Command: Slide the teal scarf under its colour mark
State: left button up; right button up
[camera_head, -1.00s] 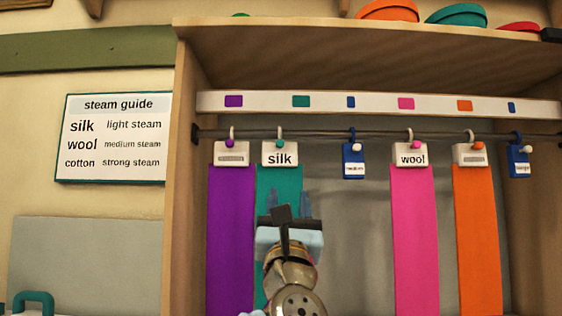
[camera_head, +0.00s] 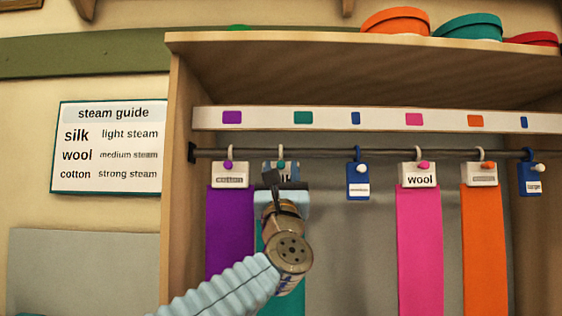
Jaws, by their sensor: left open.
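The teal scarf (camera_head: 292,301) hangs from the rail by a hook and white tag (camera_head: 281,165), just right of the purple scarf. My left gripper and forearm hide most of the scarf and tag. The teal colour mark (camera_head: 303,117) is on the white strip above the rail. The scarf's hook is a little left of this mark in the picture. My left gripper (camera_head: 281,182) is open, pointing up in front of the tag. I cannot tell whether it touches the tag. My right gripper is not in view.
The rail (camera_head: 385,153) also carries the purple scarf (camera_head: 229,235), a small blue tag (camera_head: 358,181), the pink scarf (camera_head: 419,245), the orange scarf (camera_head: 482,245) and another blue tag (camera_head: 530,180). The rail is free between the teal scarf and the first blue tag.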

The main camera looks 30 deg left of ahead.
pick_arm(q)
jog(key=shift+w, duration=0.1)
grip_shut()
dwell(0.3)
